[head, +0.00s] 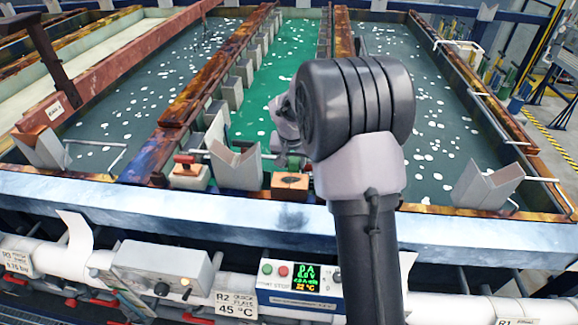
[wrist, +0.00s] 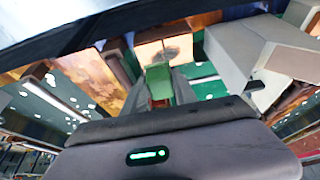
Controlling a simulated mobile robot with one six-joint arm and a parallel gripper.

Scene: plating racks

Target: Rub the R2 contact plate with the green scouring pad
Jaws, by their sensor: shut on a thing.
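My gripper (head: 291,160) is shut on the green scouring pad (wrist: 159,83), which sits between its two fingers in the wrist view (wrist: 157,92). In the head view the gripper is partly behind my arm and little of the pad shows. A copper-topped contact plate (head: 290,182) sits on the near tank rim, just in front of the gripper. The wrist view shows its copper face (wrist: 168,49), with a darker patch, just beyond the pad. I cannot tell whether pad and plate touch. The R2 label (head: 235,303) hangs below and left of this plate.
A grey V-shaped block (head: 236,165) stands left of the plate and looms close in the wrist view (wrist: 262,48). Left of it is a red-handled clamp (head: 187,168). The green tank (head: 285,75) lies behind. A control box with display (head: 300,283) is in front.

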